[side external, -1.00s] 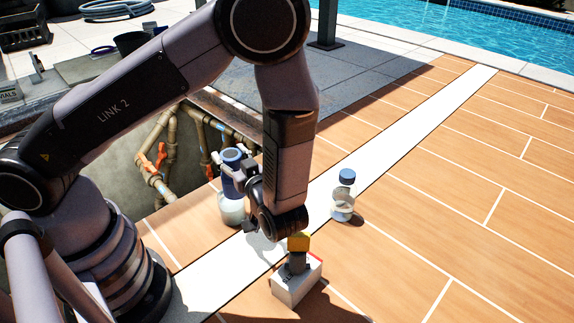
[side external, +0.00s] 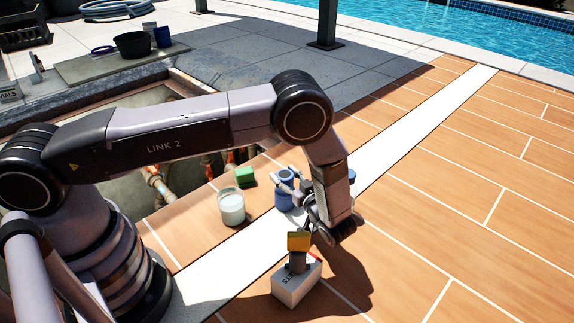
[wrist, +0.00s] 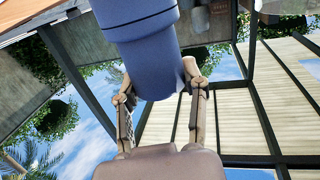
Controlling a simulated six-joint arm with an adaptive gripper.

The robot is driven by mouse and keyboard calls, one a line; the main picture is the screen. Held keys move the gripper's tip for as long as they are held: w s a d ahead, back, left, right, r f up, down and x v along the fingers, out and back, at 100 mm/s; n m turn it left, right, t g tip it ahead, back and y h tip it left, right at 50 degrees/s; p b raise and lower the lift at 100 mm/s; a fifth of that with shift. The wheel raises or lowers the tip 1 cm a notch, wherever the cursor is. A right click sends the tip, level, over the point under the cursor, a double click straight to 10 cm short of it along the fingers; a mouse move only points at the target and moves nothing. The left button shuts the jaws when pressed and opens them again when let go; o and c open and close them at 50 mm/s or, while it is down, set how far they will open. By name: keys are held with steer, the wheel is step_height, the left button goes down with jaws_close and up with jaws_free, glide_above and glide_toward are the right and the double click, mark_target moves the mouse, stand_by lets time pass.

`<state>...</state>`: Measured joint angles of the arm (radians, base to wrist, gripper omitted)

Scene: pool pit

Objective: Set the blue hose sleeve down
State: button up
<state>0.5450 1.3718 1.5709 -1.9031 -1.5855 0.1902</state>
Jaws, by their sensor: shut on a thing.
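A white jar (side external: 231,208) stands left of the sleeve, with a green block (side external: 245,177) behind it. A white box (side external: 297,286) stands in front. A blue-capped bottle (side external: 352,176) is mostly hidden behind my arm. The open pit lies left; the right deck is clear.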

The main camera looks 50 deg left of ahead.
steer(key=shift+f, duration=0.35)
steer(key=o, duration=1.1)
steer(key=shift+o, duration=0.2)
steer(key=shift+r, duration=0.2)
steer(key=v, duration=1.2)
